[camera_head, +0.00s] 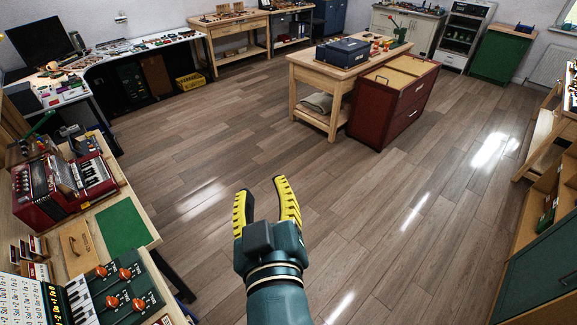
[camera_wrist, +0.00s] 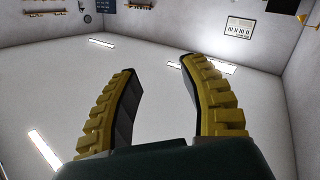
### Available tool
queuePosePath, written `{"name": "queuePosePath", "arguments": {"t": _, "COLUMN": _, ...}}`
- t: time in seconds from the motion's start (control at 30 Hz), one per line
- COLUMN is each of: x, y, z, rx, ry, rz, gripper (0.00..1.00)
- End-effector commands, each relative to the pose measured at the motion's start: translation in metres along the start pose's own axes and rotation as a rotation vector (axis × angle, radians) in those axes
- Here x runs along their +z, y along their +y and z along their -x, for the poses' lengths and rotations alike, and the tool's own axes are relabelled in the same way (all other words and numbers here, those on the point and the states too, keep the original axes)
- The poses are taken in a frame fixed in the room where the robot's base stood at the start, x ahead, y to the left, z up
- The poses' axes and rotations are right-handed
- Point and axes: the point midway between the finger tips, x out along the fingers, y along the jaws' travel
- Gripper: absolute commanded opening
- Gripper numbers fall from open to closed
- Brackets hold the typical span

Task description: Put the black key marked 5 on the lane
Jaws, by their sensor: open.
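My gripper (camera_head: 262,190) is open and empty, raised over the open floor in the middle of the head view. Its two yellow ribbed fingers also show in the wrist view (camera_wrist: 159,68), with nothing between them. A small keyboard with white and black keys (camera_head: 79,302) is at the lower left of the head view, on the left bench, well to the left of my gripper. I cannot make out a black key marked 5, and I cannot tell which part is the lane.
The left bench also holds a red accordion (camera_head: 40,196), a green mat (camera_head: 122,228), a wooden board (camera_head: 77,246) and a dark green panel with red-orange knobs (camera_head: 124,293). A red cabinet (camera_head: 385,112) stands beyond my gripper. The wood floor (camera_head: 360,220) around it is clear.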

Motion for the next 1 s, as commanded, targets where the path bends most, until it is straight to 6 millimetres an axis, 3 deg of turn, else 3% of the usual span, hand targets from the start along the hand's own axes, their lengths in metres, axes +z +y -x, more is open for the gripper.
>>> {"name": "queuePosePath", "arguments": {"t": 0.03, "x": -0.019, "y": 0.043, "z": 0.025, "rx": 0.099, "ry": 0.091, "rz": -0.080, "gripper": 0.42}}
{"name": "queuePosePath", "arguments": {"t": 0.1, "x": -0.043, "y": 0.085, "z": 0.059, "rx": 0.200, "ry": 0.216, "rz": -0.176, "gripper": 0.42}}
{"name": "queuePosePath", "arguments": {"t": 0.2, "x": -0.064, "y": 0.120, "z": 0.097, "rx": 0.281, "ry": 0.343, "rz": -0.258, "gripper": 0.42}}
{"name": "queuePosePath", "arguments": {"t": 0.33, "x": -0.074, "y": 0.133, "z": 0.116, "rx": 0.311, "ry": 0.406, "rz": -0.294, "gripper": 0.42}}
{"name": "queuePosePath", "arguments": {"t": 0.63, "x": -0.079, "y": 0.134, "z": 0.115, "rx": 0.309, "ry": 0.404, "rz": -0.294, "gripper": 0.42}}
{"name": "queuePosePath", "arguments": {"t": 0.77, "x": -0.113, "y": 0.146, "z": 0.118, "rx": 0.308, "ry": 0.404, "rz": -0.297, "gripper": 0.42}}
{"name": "queuePosePath", "arguments": {"t": 1.0, "x": -0.209, "y": 0.180, "z": 0.127, "rx": 0.307, "ry": 0.406, "rz": -0.307, "gripper": 0.42}}
